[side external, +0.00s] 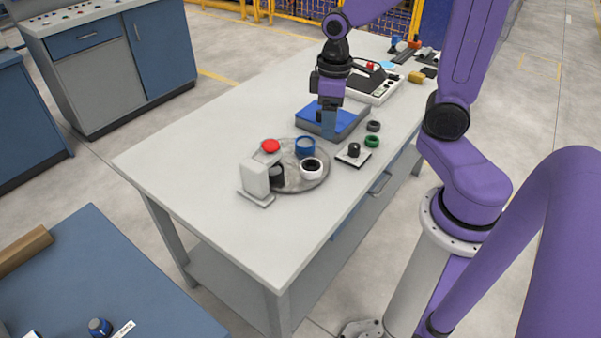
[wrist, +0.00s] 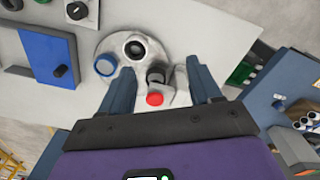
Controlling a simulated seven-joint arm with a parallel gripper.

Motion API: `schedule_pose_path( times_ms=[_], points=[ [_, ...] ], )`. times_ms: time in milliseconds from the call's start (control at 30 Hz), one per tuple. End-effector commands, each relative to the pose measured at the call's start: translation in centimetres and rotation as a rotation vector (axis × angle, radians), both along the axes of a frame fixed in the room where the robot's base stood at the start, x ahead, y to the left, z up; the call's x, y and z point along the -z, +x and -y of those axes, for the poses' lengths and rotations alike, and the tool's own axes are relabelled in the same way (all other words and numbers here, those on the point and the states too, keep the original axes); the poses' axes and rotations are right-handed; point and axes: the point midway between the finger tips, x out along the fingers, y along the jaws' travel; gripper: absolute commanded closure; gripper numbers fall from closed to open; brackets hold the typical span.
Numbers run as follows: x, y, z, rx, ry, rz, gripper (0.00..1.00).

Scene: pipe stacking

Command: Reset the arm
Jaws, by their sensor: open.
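My gripper (side external: 329,132) points down in front of the blue-topped grey tray (side external: 350,118) in the side view; its height above the tray is hard to tell. In the wrist view my gripper (wrist: 160,70) has its two fingers wide apart with nothing held between them. A round grey plate (side external: 310,182) carries a blue ring (side external: 305,147), a white ring with a dark opening (side external: 311,168) and a black piece (side external: 277,177). A white stand (side external: 255,180) with a red top (side external: 270,146) is at its left edge.
A small square plate with a black knob (side external: 353,150), a green ring (side external: 372,141) and a dark ring (side external: 373,126) lie right of the tray. A white device (side external: 380,88) stands behind. The table's near left part (side external: 185,160) is clear.

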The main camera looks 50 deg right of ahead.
Motion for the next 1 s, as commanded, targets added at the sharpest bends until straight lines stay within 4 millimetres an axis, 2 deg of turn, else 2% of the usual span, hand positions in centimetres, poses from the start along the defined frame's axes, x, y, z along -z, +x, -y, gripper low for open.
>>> schedule_pose_path(
  times_ms=[200,500,700,800,1000],
  points=[
    [-0.7,-3.7,-3.7,-0.181,0.003,0.004,0.37],
    [-1.4,-9.8,-6.9,-0.418,0.008,0.007,0.37],
    [-1.7,-13.6,-7.7,-0.552,0.012,0.007,0.37],
    [-1.7,-14.8,-7.9,-0.595,0.012,0.007,0.37],
    [-1.8,-15.7,-7.9,-0.625,0.012,0.005,0.37]
  ],
)
